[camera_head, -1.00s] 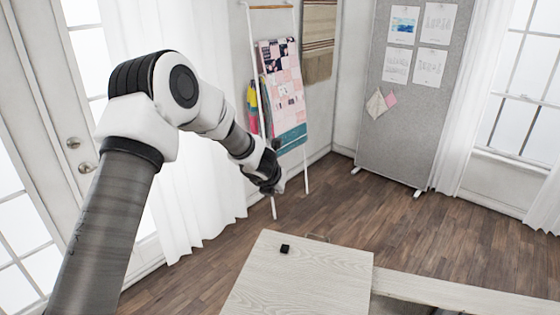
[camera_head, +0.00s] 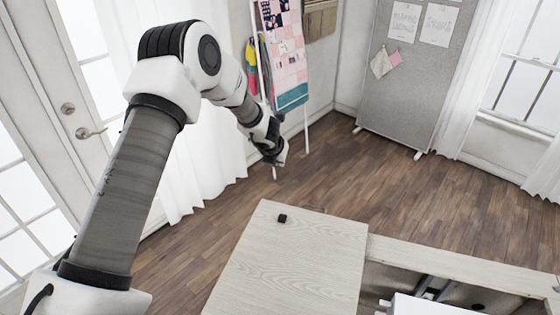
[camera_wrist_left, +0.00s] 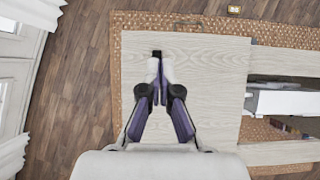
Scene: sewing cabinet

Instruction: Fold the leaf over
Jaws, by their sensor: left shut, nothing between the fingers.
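The pale wood leaf (camera_head: 290,262) lies flat at the left of the sewing cabinet (camera_head: 455,258), beside its open well. A small black block (camera_head: 282,218) sits on the leaf near its far edge; the leaf also shows in the left wrist view (camera_wrist_left: 210,75), with the black piece (camera_wrist_left: 156,53) just beyond the fingertips. My left gripper (camera_head: 276,160) is in the air above and beyond the leaf's far end. In the left wrist view its fingertips (camera_wrist_left: 156,98) are together, with nothing between them. My right gripper is not in view.
A white machine (camera_head: 430,305) sits in the cabinet's open well. A ladder rack with quilts (camera_head: 285,55) and a grey pinboard (camera_head: 405,90) stand behind. A patterned rug (camera_wrist_left: 118,60) lies under the cabinet.

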